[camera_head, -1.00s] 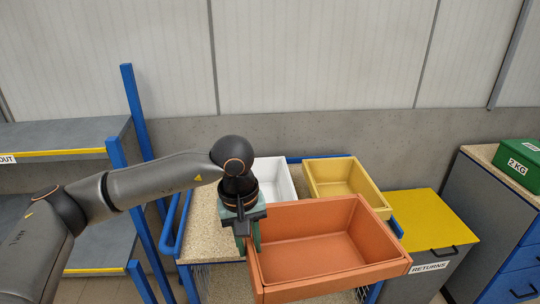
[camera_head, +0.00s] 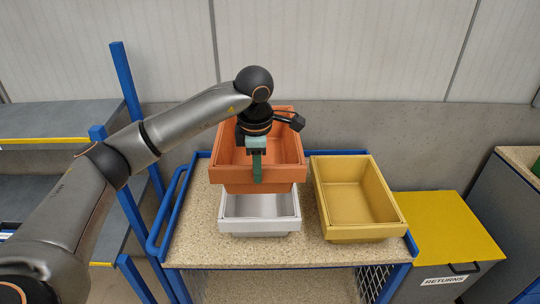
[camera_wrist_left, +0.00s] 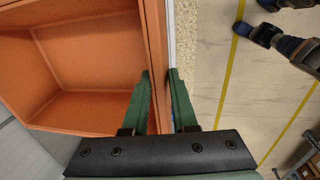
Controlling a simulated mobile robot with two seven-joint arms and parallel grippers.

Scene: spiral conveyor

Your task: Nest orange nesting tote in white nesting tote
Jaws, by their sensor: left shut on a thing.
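The orange tote (camera_head: 228,151) is in my left gripper (camera_head: 257,172), which is shut on its near wall. The wrist view also shows the orange tote (camera_wrist_left: 85,70), with the fingers (camera_wrist_left: 160,95) on either side of its wall. The orange tote is upright and empty. In the head view it overlaps the back part of the white tote (camera_head: 260,226), which stands on the cart top; the white tote's back part is hidden. The orange tote appears to be above the white one; I cannot tell whether they touch. My right gripper is not in view.
A yellow tote (camera_head: 357,203) stands on the cart (camera_head: 195,240), right of the white tote. The cart has blue rails. A yellow-lidded returns bin (camera_head: 440,228) is on the right, and grey shelves (camera_head: 60,120) are on the left.

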